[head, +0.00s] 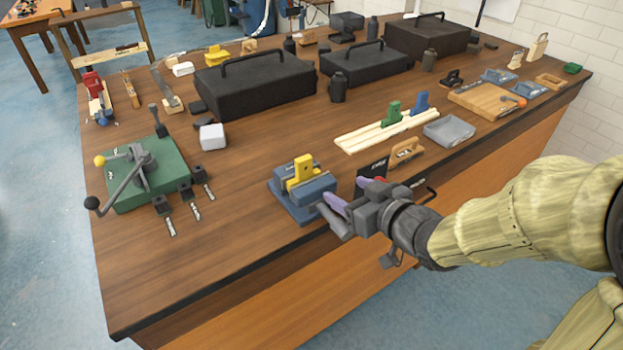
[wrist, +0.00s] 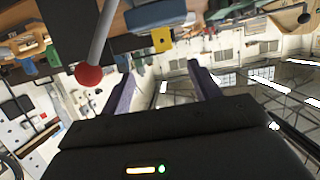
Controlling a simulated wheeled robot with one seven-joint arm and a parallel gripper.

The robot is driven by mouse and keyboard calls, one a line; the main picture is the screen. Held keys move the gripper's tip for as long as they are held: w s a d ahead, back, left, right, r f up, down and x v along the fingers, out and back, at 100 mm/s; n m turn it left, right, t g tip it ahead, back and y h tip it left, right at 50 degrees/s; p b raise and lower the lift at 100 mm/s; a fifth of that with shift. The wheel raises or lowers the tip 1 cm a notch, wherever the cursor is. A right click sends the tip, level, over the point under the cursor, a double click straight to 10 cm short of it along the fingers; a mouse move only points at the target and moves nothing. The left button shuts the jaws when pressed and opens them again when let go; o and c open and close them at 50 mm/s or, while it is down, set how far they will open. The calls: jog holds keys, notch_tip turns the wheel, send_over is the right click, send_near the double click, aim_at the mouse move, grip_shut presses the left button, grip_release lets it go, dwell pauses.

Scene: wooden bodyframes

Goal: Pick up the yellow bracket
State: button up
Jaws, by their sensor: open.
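The yellow bracket (head: 300,172) stands upright in a blue vise (head: 302,207) near the table's front edge. In the wrist view the yellow bracket (wrist: 162,40) hangs below the blue vise (wrist: 160,14) in a turned picture, just beyond the fingertips. My gripper (head: 347,193) is open, just right of the vise and apart from the bracket. In the wrist view my gripper (wrist: 158,62) shows two purple fingers spread wide with nothing between them. The bracket's lower part is hidden by the vise.
A rod with a red ball (wrist: 88,75) reaches close to one finger. A green-based press (head: 147,180) stands at left. Black toolboxes (head: 253,84) stand behind. A wooden rail rack (head: 385,132) and grey tray (head: 449,131) lie at right. Bare tabletop lies left of the vise.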

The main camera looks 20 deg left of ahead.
jog(key=p, duration=1.1)
send_near(306, 167)
jog(key=x, duration=0.5)
jog(key=shift+w+a+f, duration=0.1)
jog(key=shift+a+f, duration=0.05)
jog(key=shift+a, duration=0.25)
jog(key=shift+w+a, duration=0.35)
jog(key=p+x, duration=0.1)
jog(key=x, duration=0.3)
jog(key=shift+w+f+p, duration=0.1)
jog(key=shift+w+p, duration=0.05)
jog(key=shift+p, duration=0.15)
